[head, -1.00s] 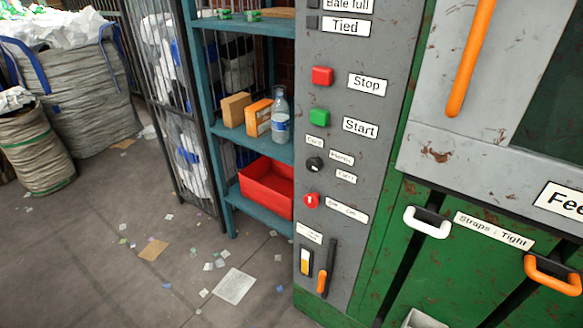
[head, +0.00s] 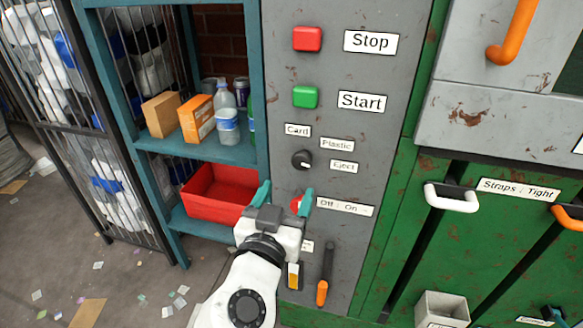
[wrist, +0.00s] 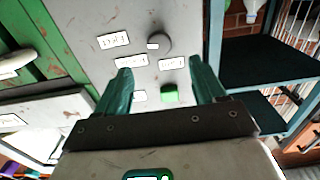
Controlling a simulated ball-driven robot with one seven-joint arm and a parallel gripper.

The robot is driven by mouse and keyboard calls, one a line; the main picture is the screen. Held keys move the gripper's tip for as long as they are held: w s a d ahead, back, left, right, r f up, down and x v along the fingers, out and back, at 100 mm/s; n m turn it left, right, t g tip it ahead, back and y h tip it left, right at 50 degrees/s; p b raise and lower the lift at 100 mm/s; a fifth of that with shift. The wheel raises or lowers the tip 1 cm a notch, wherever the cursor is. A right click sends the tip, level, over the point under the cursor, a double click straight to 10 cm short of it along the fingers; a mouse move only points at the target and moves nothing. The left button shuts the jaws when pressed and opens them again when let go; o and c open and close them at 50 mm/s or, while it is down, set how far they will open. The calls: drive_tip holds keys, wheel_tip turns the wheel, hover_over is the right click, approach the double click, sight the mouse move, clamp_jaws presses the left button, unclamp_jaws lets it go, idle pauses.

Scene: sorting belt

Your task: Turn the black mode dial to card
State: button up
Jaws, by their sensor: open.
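The black mode dial (head: 302,160) is a round knob on the grey control panel. Its white mark points to the right, towards the Eject label (head: 343,167). The Card label (head: 297,130) is above it and the Plastic label (head: 337,144) is above right. My gripper (head: 285,201) is open and empty, with teal fingers, just below the dial in the head view. In the wrist view the scene is upside down; the dial (wrist: 165,42) shows beyond the gap between the fingers (wrist: 160,72), apart from them.
The green Start button (head: 305,96) and red Stop button (head: 307,38) are above the dial. A red knob (head: 296,204) is partly hidden behind my gripper. An orange-tipped lever (head: 322,291) is lower. A shelf with a red bin (head: 205,208) stands left.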

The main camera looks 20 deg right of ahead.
sight(300, 164)
drive_tip(key=x, duration=0.8)
drive_tip(key=shift+w+d+p, duration=0.25)
drive_tip(key=shift+p, duration=0.1)
drive_tip(key=c, duration=1.1)
drive_tip(key=shift+o, duration=0.2)
